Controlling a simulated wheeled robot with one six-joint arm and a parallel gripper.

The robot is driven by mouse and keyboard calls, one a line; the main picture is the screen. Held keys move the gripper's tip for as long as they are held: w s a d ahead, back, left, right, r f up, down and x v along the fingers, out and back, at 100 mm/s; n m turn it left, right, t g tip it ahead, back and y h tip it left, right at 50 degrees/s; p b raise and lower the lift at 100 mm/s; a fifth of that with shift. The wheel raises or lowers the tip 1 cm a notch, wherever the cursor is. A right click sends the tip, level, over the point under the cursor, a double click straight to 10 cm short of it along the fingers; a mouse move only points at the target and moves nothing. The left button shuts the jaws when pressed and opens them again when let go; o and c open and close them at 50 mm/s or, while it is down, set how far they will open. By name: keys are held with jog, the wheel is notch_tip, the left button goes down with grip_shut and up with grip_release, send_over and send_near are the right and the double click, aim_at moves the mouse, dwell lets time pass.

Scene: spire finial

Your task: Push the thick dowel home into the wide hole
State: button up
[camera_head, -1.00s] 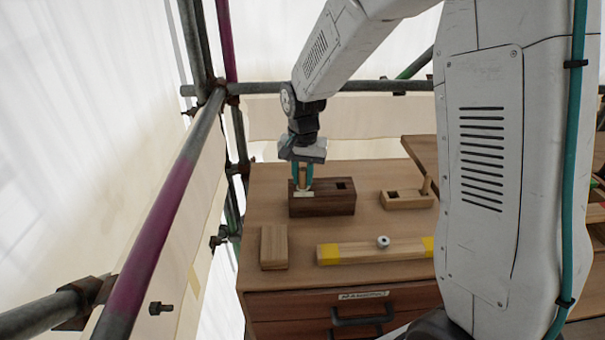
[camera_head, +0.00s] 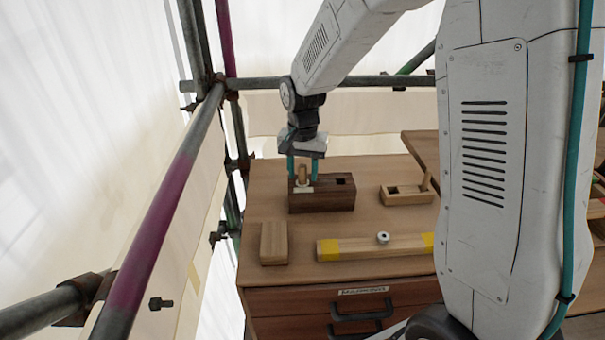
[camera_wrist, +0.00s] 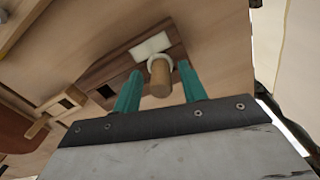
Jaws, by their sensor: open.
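A thick light-wood dowel (camera_head: 303,174) stands upright in the left end of the dark wooden block (camera_head: 325,201). A pale ring surrounds its base in the wrist view, where the dowel (camera_wrist: 161,78) sits between the fingers. My gripper (camera_head: 304,177) is open around the dowel, with a teal finger on each side and gaps showing. In the wrist view my gripper (camera_wrist: 158,87) touches neither side of the dowel visibly. A square hole (camera_head: 343,181) is open in the block's right end. How deep the dowel sits is hidden.
A lighter block (camera_head: 405,197) with a square hole and an upright peg stands to the right. A small wood block (camera_head: 273,243) and a yellow-ended beam (camera_head: 370,249) lie in front. Scaffold tubes (camera_head: 160,210) run along the left.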

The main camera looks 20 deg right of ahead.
notch_tip(320, 180, up, 11)
jog(key=s+d+r+n, duration=0.15)
jog(key=s+r, duration=0.25)
jog(key=s, duration=0.4)
jog(key=s+d+r+n, duration=0.1)
jog(key=s+r+n, duration=0.15)
jog(key=s, duration=0.45)
jog(key=s+f+n+t, duration=0.1)
jog(key=s+n, duration=0.1)
jog(key=s, duration=1.3)
jog(key=shift+d+f+n, duration=0.25)
jog(key=shift+n, duration=0.05)
